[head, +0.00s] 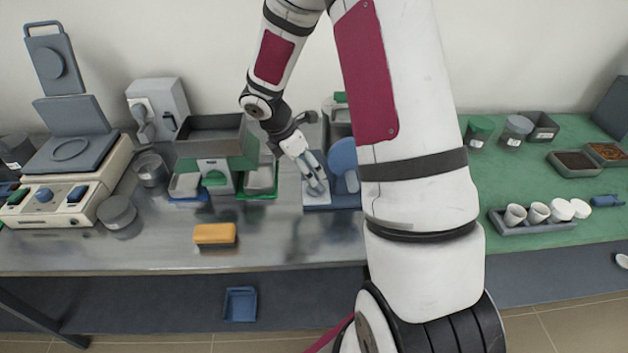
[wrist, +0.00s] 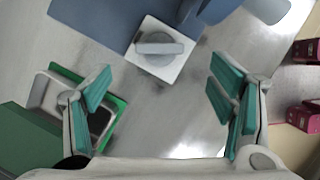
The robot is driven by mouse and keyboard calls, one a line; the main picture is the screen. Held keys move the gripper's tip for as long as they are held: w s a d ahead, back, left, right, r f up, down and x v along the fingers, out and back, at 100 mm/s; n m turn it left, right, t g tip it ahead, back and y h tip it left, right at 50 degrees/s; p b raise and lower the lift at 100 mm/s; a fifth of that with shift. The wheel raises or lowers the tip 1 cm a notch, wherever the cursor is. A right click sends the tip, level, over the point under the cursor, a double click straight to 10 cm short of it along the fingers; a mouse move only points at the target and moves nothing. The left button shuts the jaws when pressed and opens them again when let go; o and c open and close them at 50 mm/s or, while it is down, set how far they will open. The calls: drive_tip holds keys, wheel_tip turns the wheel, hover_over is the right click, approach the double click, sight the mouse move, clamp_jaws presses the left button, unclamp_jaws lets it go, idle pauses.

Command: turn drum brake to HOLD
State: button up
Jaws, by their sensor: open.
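The drum brake shows in the wrist view as a grey round knob (wrist: 159,44) with a raised bar lying nearly level across the picture. It sits on a white square plate (wrist: 157,69) at the edge of a blue base (wrist: 95,18). My gripper (wrist: 163,92) is open and empty, its teal-padded fingers wide apart, with the knob beyond them near the top middle. In the head view my gripper (head: 316,180) is low over the blue drum unit (head: 343,160) and hides the knob. I cannot read any HOLD mark.
A grey hopper-like tray (head: 210,130) on a green stand is left of my gripper, with a green tray (head: 258,193) nearer. A yellow block (head: 215,234) lies on the metal bench (head: 160,255). The bench front is mostly clear. Dark red objects (wrist: 304,51) show at the wrist view's right edge.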

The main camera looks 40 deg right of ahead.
sight(316, 187)
drive_tip(key=x, duration=0.8)
drive_tip(key=c, duration=1.1)
